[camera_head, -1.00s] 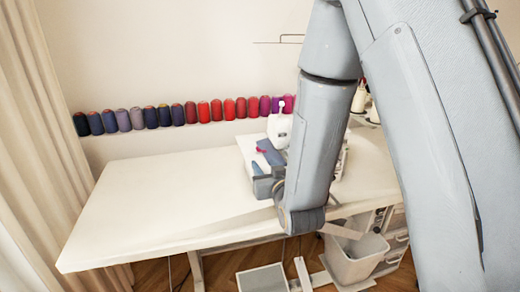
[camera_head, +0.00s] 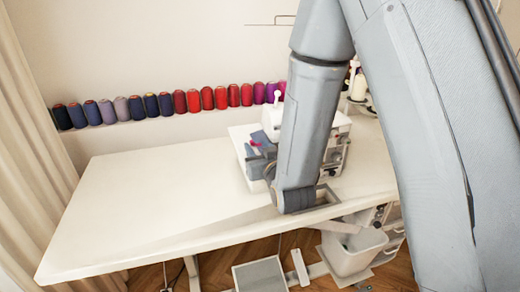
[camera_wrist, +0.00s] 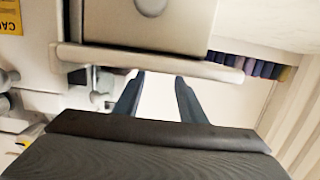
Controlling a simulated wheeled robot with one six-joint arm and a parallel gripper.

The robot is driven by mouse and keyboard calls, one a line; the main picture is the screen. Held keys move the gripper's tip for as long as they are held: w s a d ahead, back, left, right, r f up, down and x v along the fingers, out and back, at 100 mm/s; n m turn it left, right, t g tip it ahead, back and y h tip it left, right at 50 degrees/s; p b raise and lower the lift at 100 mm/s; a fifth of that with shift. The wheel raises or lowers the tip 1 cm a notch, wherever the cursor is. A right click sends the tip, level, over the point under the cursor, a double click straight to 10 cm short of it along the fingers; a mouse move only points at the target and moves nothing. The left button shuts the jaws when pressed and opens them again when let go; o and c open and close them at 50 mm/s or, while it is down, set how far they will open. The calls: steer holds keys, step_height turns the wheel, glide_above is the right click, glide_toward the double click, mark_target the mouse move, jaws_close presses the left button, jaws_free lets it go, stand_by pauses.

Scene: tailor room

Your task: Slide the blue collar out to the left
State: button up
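A small blue piece (camera_head: 262,138), probably the collar, shows at the left front of the white sewing machine (camera_head: 337,128), beside a small pink-red spot. My arm covers much of the machine, so the collar's full shape and its hold in the machine are hidden. My gripper (camera_wrist: 160,75) shows in the wrist view as two dark fingers standing apart. Nothing is seen between them but a pale surface. The fingertips are close to the lower edge of a light machine part (camera_wrist: 150,62). I cannot make out the collar in the wrist view.
The white table (camera_head: 140,205) is bare to the left of the machine. A row of thread spools (camera_head: 180,102) lines the wall behind. A bin (camera_head: 352,254) and a pedal (camera_head: 260,275) stand below the front edge. A curtain (camera_head: 30,170) hangs at the left.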

mark_target(253, 142)
steer(key=p+x, duration=0.1)
steer(key=x, duration=0.5)
steer(key=shift+w, duration=0.25)
steer(key=shift+a, duration=0.1)
jaws_close()
